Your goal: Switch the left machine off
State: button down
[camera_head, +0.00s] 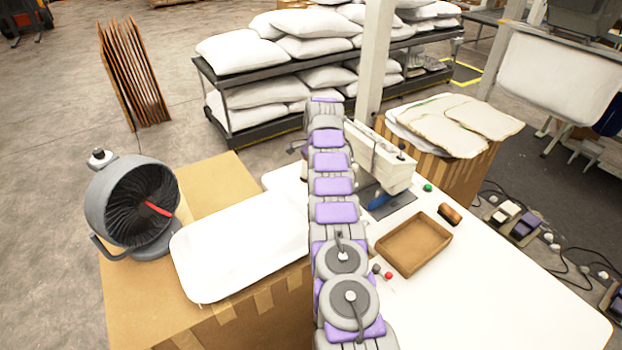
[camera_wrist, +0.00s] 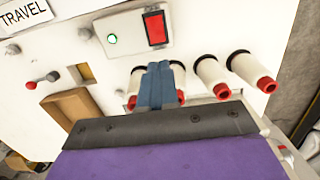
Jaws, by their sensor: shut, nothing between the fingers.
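In the wrist view my gripper (camera_wrist: 158,68) is shut and empty. Its blue-grey fingers point up the picture toward a white panel (camera_wrist: 105,70). A grey control box (camera_wrist: 128,33) on that panel carries a lit green button (camera_wrist: 112,38) and a red rectangular switch (camera_wrist: 155,29). The fingertips are below the red switch in the picture; contact cannot be told. Which machine the panel belongs to cannot be told. In the head view a white sewing machine (camera_head: 383,152) stands on the table, right of my arm. My gripper cannot be made out there.
White cylinders with red tips (camera_wrist: 252,72) stick out beside my fingers. A red-knobbed lever (camera_wrist: 38,82) is at the left. A fan (camera_head: 132,207) and a white pillow (camera_head: 240,245) are left of my arm; a wooden tray (camera_head: 440,238) is on the white table (camera_head: 510,300).

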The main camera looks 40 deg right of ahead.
jog(key=shift+w+d+r+p, duration=0.1)
jog(key=shift+d+r+p, duration=0.05)
jog(key=shift+r+p, duration=0.4)
jog(key=shift+d+r+p, duration=0.1)
jog(key=shift+r+p, duration=0.4)
jog(key=shift+r, duration=0.05)
jog(key=shift+a+b, duration=0.2)
jog(key=shift+b, duration=0.1)
jog(key=shift+s+a+b, duration=0.2)
jog(key=shift+a+b, duration=0.3)
jog(key=shift+b, duration=0.2)
jog(key=shift+s+a+b, duration=0.2)
jog(key=shift+a+b, duration=0.25)
jog(key=shift+b, duration=0.2)
jog(key=shift+r, duration=0.1)
jog(key=f, duration=0.4)
jog(key=a+f, duration=0.1)
jog(key=f, duration=0.8)
jog(key=shift+a+f, duration=0.35)
jog(key=shift+f, duration=0.1)
